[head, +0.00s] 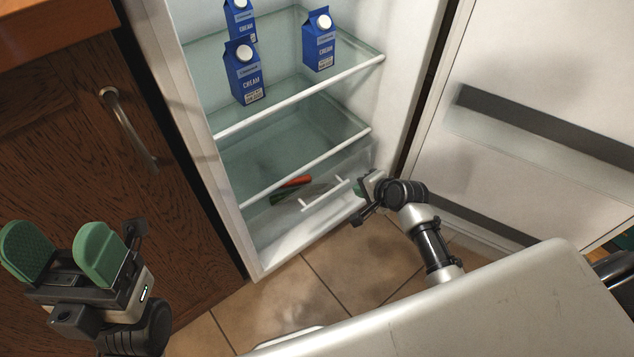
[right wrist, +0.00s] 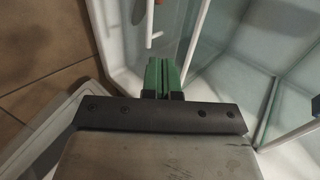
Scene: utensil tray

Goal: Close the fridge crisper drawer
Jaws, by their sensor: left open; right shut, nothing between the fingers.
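The crisper drawer (head: 345,167) is a clear bin low in the open fridge, with a pale bar handle (head: 325,195) on its front. The handle also shows at the top of the right wrist view (right wrist: 150,22). Red and green vegetables (head: 292,187) show low in the fridge by the drawer. How far out the drawer stands is hard to tell. My right gripper (head: 362,193) is shut and empty at the fridge's lower right, close to the drawer's right end; contact is unclear. Its green fingers (right wrist: 162,76) are together. My left gripper (head: 62,252) is open and empty, before the wooden cabinet.
The fridge door (head: 545,85) stands open at the right, with dark bands across it. Blue cream cartons (head: 243,72) stand on the upper glass shelf (head: 290,75). A wooden cabinet (head: 60,130) with a metal handle is on the left. Tiled floor (head: 335,260) lies below.

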